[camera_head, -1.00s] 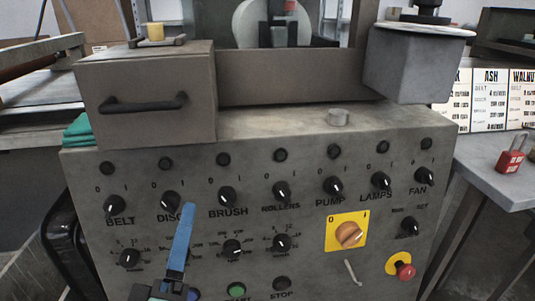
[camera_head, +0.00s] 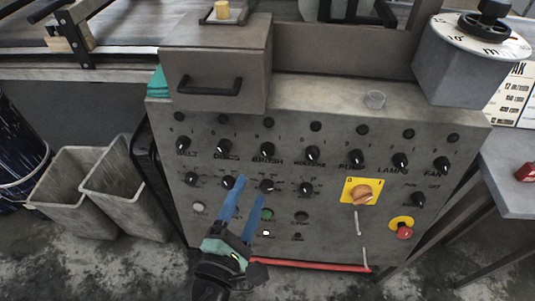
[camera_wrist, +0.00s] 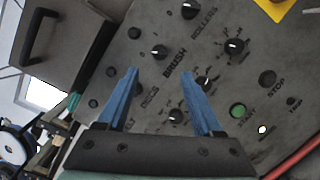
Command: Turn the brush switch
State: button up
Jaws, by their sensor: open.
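The BRUSH switch (camera_head: 267,150) is a black rotary knob with a white pointer, in the upper knob row of the grey panel (camera_head: 330,225). Its pointer leans to the upper left, toward the 0 side. In the wrist view the BRUSH switch (camera_wrist: 158,51) stands clear above the fingers, with its label beside it. My gripper (camera_head: 251,190) has two blue fingers, apart and empty. In the head view it lies over the panel's lower left part, below the switch. In the wrist view my gripper (camera_wrist: 160,74) partly hides the DISCS knob behind its left finger.
Neighbouring knobs crowd the row, including ROLLERS (camera_head: 312,154). Smaller knobs sit below, along with the green START button (camera_head: 267,214). An orange switch on a yellow plate (camera_head: 361,193) and a red stop button (camera_head: 404,231) are at right. A handled box (camera_head: 215,85) overhangs the panel's top left.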

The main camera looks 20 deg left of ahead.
aim_at(267, 152)
jog(key=w, duration=1)
jog(key=shift+a, duration=0.4)
grip_shut()
